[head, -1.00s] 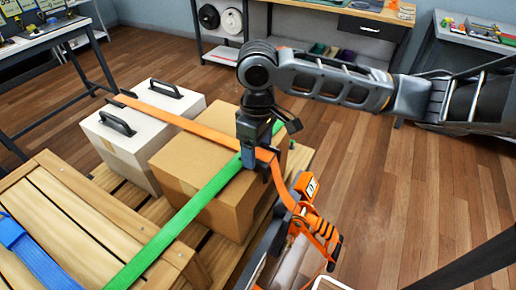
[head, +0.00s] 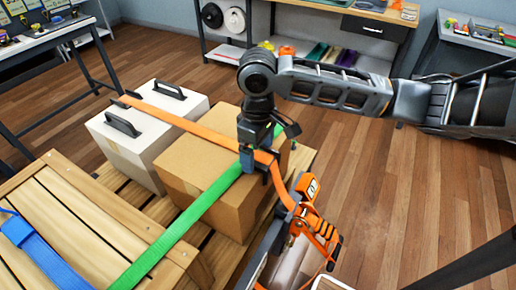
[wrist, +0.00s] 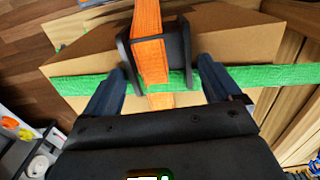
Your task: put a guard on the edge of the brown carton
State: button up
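The brown carton (head: 195,165) stands on a wooden pallet, with a green strap (head: 200,205) and an orange strap (head: 190,125) crossing its top. My gripper (head: 258,165) is over the carton's right edge, where the orange strap bends down. Whether the guard fully touches the carton edge is hidden.
A white case (head: 130,145) with black handles stands left of the carton. A wooden crate (head: 90,225) with a blue strap is at the lower left. An orange ratchet (head: 318,228) hangs on the strap at the right. Open wood floor lies right of the pallet.

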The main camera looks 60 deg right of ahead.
jog(key=shift+o, duration=0.7)
